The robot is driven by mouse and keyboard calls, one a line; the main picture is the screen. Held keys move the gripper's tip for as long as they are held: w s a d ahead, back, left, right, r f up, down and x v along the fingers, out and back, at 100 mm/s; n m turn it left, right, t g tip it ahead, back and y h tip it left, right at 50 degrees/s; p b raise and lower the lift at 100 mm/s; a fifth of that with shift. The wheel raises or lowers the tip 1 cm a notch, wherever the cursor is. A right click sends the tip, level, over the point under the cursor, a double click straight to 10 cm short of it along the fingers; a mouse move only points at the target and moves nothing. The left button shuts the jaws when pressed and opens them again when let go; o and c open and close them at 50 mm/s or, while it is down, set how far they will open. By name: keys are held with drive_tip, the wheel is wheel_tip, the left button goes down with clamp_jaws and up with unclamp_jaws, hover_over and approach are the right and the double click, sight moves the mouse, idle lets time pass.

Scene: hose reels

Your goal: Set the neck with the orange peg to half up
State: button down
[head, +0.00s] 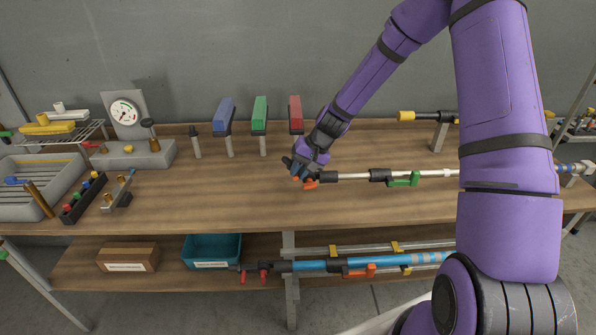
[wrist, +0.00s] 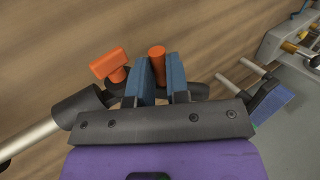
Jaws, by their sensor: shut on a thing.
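The white pole (head: 350,177) with a black end fitting (head: 327,176) and a green clamp (head: 404,180) lies level above the wooden table. Its neck is at the left end, mostly hidden by my gripper (head: 298,172). In the wrist view, the dark neck (wrist: 197,90) shows behind the fingers, with the pale pole (wrist: 30,138) running off lower left. My gripper (wrist: 160,75) has blue pads shut on the orange peg (wrist: 157,52), whose tip shows between them. An orange T-shaped knob (wrist: 110,60) stands just left of the fingers. The neck's tilt is hard to judge.
Blue (head: 224,114), green (head: 260,112) and red (head: 295,112) blocks on posts stand behind my gripper. A gauge stand (head: 125,113) is at left. A blue pole (head: 310,266) is on the lower shelf.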

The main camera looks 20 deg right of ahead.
idle(0.4)
drive_tip(key=c, duration=1.1)
unclamp_jaws()
drive_tip(key=v, duration=1)
drive_tip(key=shift+s+d+r, duration=0.15)
drive_tip(key=shift+d+r, duration=0.05)
drive_tip(key=shift+r, duration=0.15)
